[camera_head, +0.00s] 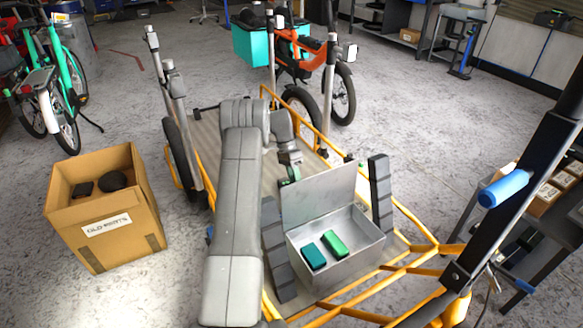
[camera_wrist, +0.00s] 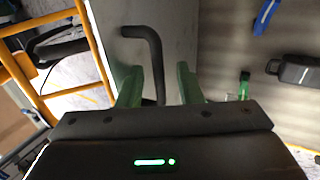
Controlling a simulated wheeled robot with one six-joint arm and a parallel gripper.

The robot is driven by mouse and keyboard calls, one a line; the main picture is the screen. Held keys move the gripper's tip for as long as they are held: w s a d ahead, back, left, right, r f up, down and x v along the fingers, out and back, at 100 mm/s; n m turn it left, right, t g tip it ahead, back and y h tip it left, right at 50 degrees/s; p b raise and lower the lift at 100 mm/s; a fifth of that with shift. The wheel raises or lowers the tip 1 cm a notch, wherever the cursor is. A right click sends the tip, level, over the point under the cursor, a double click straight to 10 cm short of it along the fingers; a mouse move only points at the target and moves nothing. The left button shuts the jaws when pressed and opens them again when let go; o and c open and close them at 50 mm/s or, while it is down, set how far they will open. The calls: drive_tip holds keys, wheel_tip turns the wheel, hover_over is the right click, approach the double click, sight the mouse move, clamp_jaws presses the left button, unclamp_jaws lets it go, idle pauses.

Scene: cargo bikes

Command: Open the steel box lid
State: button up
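The steel box (camera_head: 345,272) stands on the cargo bike's bed, and its lid (camera_head: 318,195) is raised about upright, showing the inside. A teal block (camera_head: 314,256) and a green block (camera_head: 334,243) lie in the box. My gripper (camera_head: 290,175) is behind the lid's upper left corner, its tips partly hidden. In the wrist view my gripper (camera_wrist: 157,72) has its two green fingers apart. A black bent handle (camera_wrist: 156,58) on a grey panel reaches between them, with visible gaps on both sides. The panel looks like the lid.
Dark ribbed strips stand left (camera_head: 276,250) and right (camera_head: 381,198) of the box. The bike's yellow frame (camera_head: 405,270) surrounds the bed. A cardboard box (camera_head: 105,215) is on the floor at left. An orange bike (camera_head: 305,60) stands behind.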

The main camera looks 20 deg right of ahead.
drive_tip(key=p+v, duration=0.1)
drive_tip(key=v, duration=1.2)
drive_tip(key=shift+p, duration=0.4)
drive_tip(key=shift+f, duration=0.1)
drive_tip(key=b+x, duration=0.2)
drive_tip(key=x, duration=1.1)
drive_tip(key=shift+a+f, duration=0.1)
